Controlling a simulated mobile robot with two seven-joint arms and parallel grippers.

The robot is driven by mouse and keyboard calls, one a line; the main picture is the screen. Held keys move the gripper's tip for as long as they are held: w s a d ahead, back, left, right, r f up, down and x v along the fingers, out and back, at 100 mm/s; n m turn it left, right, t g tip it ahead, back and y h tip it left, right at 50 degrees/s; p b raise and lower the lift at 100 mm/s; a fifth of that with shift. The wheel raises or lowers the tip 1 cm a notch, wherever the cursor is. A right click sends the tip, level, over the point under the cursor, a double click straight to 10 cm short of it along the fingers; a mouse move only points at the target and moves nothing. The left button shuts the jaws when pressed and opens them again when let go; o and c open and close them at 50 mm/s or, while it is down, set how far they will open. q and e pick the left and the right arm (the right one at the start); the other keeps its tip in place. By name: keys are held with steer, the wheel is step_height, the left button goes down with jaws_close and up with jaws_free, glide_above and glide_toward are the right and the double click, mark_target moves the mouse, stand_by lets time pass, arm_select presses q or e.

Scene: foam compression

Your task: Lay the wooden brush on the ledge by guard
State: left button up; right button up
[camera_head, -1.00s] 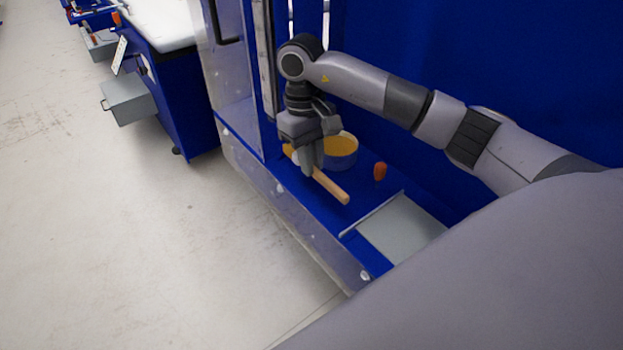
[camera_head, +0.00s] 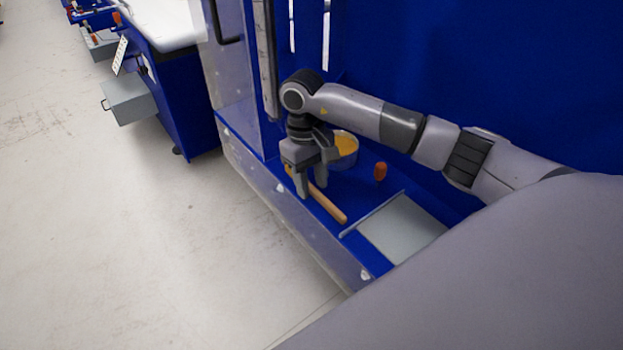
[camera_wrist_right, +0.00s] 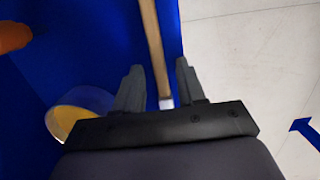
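The wooden brush (camera_head: 330,208) lies on the blue ledge (camera_head: 350,188), along its front edge and next to the clear guard (camera_head: 310,232). My right gripper (camera_head: 313,184) is above the brush's far end, with its fingers apart on either side of it. In the right wrist view, the wooden handle (camera_wrist_right: 152,45) and a pale metal band (camera_wrist_right: 166,103) show between the open fingers (camera_wrist_right: 160,85), with gaps on both sides. The brush's head is hidden under the gripper. My left gripper is not in view.
A clear round tub with yellow-orange contents (camera_head: 346,150) stands just behind the gripper. An orange object (camera_head: 380,171) stands to its right. A grey plate (camera_head: 402,228) lies at the ledge's near end. A blue wall (camera_head: 440,60) rises behind.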

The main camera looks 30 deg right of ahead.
steer(key=shift+r, duration=0.25)
steer(key=shift+w+r, duration=0.1)
steer(key=shift+r, duration=0.25)
step_height(320, 180, up, 11)
steer(key=w, duration=0.1)
steer(key=shift+w, duration=0.2)
steer(key=shift+a, duration=0.15)
